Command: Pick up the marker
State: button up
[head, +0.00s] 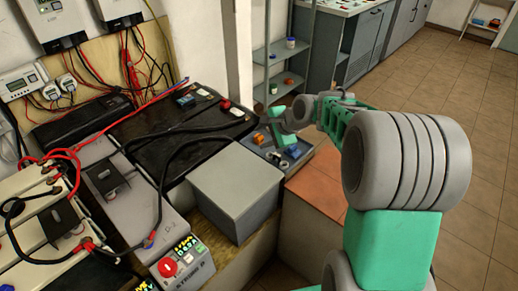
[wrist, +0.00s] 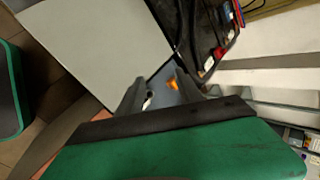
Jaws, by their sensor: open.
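My gripper (head: 273,128) is over a dark grey tray (head: 297,163) just right of the black battery. In the wrist view my gripper (wrist: 160,88) shows two dark fingers spread apart, with nothing held between them. A small orange thing (wrist: 173,85) lies on the tray beyond the fingers, and a small whitish piece (wrist: 148,102) shows near the left finger. I cannot make out for sure which of these, if any, is the marker. My gripper and arm hide part of the tray in the head view.
A grey box (head: 237,186) stands just in front of the tray. The black battery (head: 180,130) with cables lies to its left. A metal shelf (head: 284,65) stands behind. An orange-brown surface (head: 320,184) lies right of the tray, with open tiled floor beyond.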

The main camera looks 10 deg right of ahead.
aim_at(261, 138)
jog(key=shift+o, duration=1)
jog(key=w+d+f+m+b, duration=0.1)
jog(key=w+f+m, duration=0.1)
jog(key=f, duration=0.1)
jog(key=w+d+f+m+t+y+b, duration=0.1)
jog(key=w+f+m, duration=0.2)
jog(key=w+d+f+m+t+y+b, duration=0.1)
jog(key=w+f+m, duration=0.2)
jog(key=shift+w+d, duration=0.1)
jog(key=shift+w, duration=0.15)
jog(key=w+f+m, duration=0.1)
jog(key=w+d+f+m+t+y+b, duration=0.1)
jog(key=m, duration=0.1)
jog(key=w+d+f+m, duration=0.1)
jog(key=m, duration=0.1)
jog(key=shift+d+f+t+y, duration=0.1)
jog(key=shift+d+t+y, duration=0.1)
jog(key=shift+t+y, duration=0.15)
jog(key=shift+w+d+f+m, duration=0.1)
jog(key=shift+w+f+m, duration=0.1)
jog(key=shift+m, duration=0.3)
jog(key=x, duration=0.3)
jog(key=b+x, duration=0.1)
jog(key=x, duration=0.3)
jog(key=shift+w+f, duration=0.15)
jog(key=shift+f, duration=0.2)
grip_shut()
